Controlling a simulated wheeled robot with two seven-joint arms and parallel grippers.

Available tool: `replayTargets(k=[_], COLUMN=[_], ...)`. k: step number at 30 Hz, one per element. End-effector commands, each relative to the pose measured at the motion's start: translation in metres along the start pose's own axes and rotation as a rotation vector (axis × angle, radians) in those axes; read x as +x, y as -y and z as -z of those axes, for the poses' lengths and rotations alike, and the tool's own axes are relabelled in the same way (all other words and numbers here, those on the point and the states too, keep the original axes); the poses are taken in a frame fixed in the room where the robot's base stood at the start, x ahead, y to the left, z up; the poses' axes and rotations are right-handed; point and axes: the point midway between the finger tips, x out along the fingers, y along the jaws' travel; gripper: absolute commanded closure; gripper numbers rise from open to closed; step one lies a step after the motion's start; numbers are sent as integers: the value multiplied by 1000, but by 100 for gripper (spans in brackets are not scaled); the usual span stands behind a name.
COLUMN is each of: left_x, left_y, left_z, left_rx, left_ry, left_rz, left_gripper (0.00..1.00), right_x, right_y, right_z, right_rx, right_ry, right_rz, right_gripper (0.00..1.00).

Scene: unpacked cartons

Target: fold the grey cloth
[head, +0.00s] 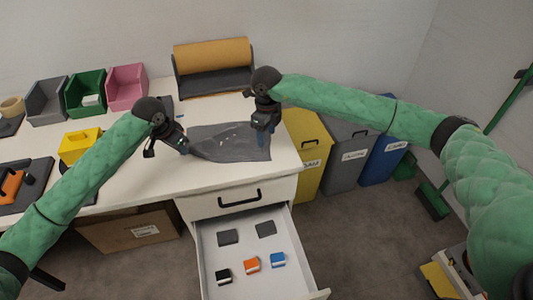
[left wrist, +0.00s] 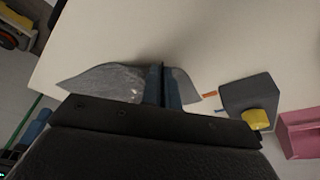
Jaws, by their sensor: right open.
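The grey cloth (head: 228,146) lies on the right part of the white worktop, near its front edge. It looks wrinkled, and its left end narrows toward my left gripper (head: 186,149). In the left wrist view the cloth (left wrist: 105,82) shows on both sides of the left fingers (left wrist: 163,70), which are close together with cloth pinched at them. My right gripper (head: 262,138) is open, pointing down over the cloth's right part, and hides some of it. I cannot tell whether its tips touch the cloth.
An open drawer (head: 309,252) with small blocks juts out below the worktop. A roll holder (head: 213,84) stands behind the cloth. Green (head: 86,98) and pink (head: 126,90) bins stand at the back left, a yellow box (head: 80,146) nearer. A yellow bin (head: 308,155) stands right.

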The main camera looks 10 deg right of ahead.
Motion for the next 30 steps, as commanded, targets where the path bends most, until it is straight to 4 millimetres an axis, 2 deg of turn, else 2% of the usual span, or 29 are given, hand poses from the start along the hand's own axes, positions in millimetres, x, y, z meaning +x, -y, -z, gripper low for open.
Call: replayTargets(k=[6,15,21,30], left_x=[0,0,0,0], left_y=[0,0,0,0], left_z=[0,0,0,0], left_rx=[0,0,0,0], left_ry=[0,0,0,0], left_rz=[0,0,0,0], left_gripper=[100,100,100,100], right_x=[28,58,66,68], right_y=[0,0,0,0], right_z=[0,0,0,0], right_rx=[0,0,0,0], right_ry=[-1,-1,0,0], right_rz=[-1,-1,0,0], right_gripper=[45,45,45,45])
